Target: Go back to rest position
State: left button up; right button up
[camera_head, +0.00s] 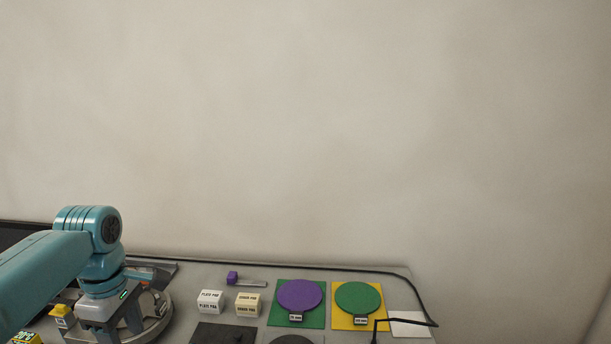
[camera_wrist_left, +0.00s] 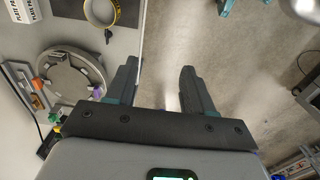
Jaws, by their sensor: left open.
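My left arm comes in from the left in the head view, with its teal wrist above the left part of the cart. In the left wrist view my left gripper (camera_wrist_left: 160,84) is open, with its two dark fingers apart and nothing between them. It hangs beyond the edge of the grey cart top (camera_wrist_left: 126,40), with floor showing between the fingers. In the head view the fingers are hidden by the wrist or too small to make out. My right gripper is in neither view.
The cart carries a round grey fixture (camera_head: 158,322), a white pad box (camera_head: 210,302), a cream pad box (camera_head: 248,305), a purple disc (camera_head: 299,295) and a green disc (camera_head: 357,298). A black cable (camera_head: 415,298) runs along the back and right. A plain wall stands behind.

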pick_arm(q)
jog(key=d+f+m+h, duration=0.1)
jog(key=d+f+m, duration=0.35)
jog(key=f, duration=0.85)
jog(key=d+f+m+h, duration=0.2)
jog(key=d+f+m, duration=0.3)
jog(key=f, duration=0.8)
jog(key=s+d+f+m, duration=0.2)
jog(key=s+d+f, duration=0.2)
jog(key=s+f, duration=0.3)
jog(key=s+d+f+m+h, duration=0.1)
jog(key=s+d+f+m, duration=0.2)
jog(key=s+f, duration=0.5)
jog(key=s+d, duration=0.1)
jog(key=s, duration=0.5)
jog(key=shift+d+b, duration=0.3)
jog(key=shift+d, duration=0.05)
jog(key=shift+o, duration=0.2)
jog(key=shift+m, duration=0.25)
